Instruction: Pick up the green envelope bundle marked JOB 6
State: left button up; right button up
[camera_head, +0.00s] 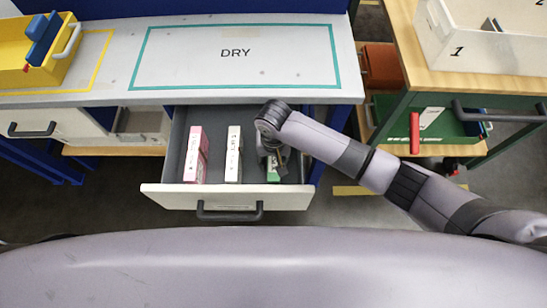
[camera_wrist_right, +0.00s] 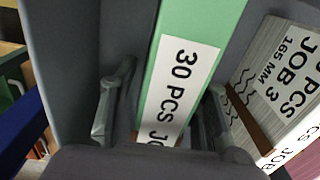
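The green envelope bundle (camera_head: 273,174) stands in the open drawer, right of the other bundles, mostly hidden by my right gripper (camera_head: 270,153). In the right wrist view the green bundle (camera_wrist_right: 196,14) runs between the two fingers of my right gripper (camera_wrist_right: 165,108). A finger is on each side of it, with a visible gap at the left finger; the gripper looks open. Its white label reads "30 PCS JO"; the rest, including the job number, is hidden behind the gripper body. My left gripper is not in view.
A white bundle (camera_head: 233,154) marked JOB 3 and a pink bundle (camera_head: 194,155) stand left in the drawer (camera_head: 172,150). The drawer wall lies close on the green bundle's other side. The benchtop marked DRY (camera_head: 235,75) overhangs behind. A green tray (camera_head: 440,125) is at right.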

grip_shut()
dwell(0.3)
